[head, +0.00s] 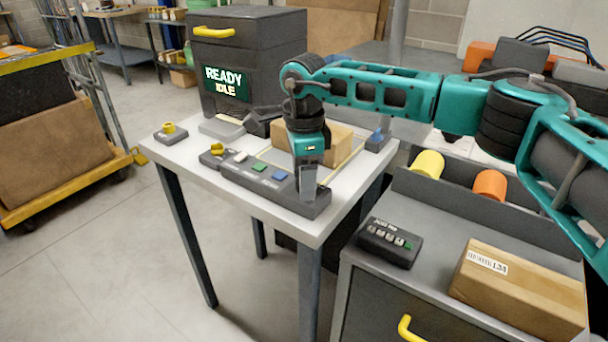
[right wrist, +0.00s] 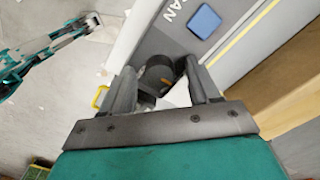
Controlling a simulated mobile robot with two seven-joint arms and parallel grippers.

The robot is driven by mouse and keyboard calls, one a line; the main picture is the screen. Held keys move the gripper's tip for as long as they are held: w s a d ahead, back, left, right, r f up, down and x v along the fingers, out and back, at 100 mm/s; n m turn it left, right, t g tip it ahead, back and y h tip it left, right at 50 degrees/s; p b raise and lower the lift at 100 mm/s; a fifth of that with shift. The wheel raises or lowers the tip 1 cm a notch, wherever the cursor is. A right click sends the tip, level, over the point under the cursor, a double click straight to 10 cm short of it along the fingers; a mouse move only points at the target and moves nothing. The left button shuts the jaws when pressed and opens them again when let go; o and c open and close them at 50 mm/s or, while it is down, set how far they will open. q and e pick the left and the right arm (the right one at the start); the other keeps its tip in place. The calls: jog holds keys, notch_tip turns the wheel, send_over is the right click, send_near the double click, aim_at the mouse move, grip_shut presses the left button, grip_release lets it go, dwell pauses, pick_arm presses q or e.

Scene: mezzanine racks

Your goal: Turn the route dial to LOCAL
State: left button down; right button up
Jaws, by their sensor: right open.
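The grey control console (head: 265,184) lies along the front of the white table. It has a white, a green and a blue button (head: 279,174), and a yellow-topped control at its left end. My right gripper (head: 306,188) points down over the console's right end and hides it in the head view. In the right wrist view, a dark round knob (right wrist: 160,74) with a small orange mark, apparently the route dial, sits between the open fingers (right wrist: 165,88). Contact and the dial's lettering cannot be made out. My left arm's end (right wrist: 88,24) shows small at the upper left there.
A cardboard box (head: 338,140) stands close behind my right gripper. A dark cabinet (head: 255,60) with a READY IDLE screen is at the table's back. A small yellow-button box (head: 170,133) sits at the left corner. A side counter (head: 400,272) at right holds a keypad and parcel.

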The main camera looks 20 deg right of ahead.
notch_tip(320, 180, up, 13)
jog(key=shift+p, duration=0.4)
dwell(0.4)
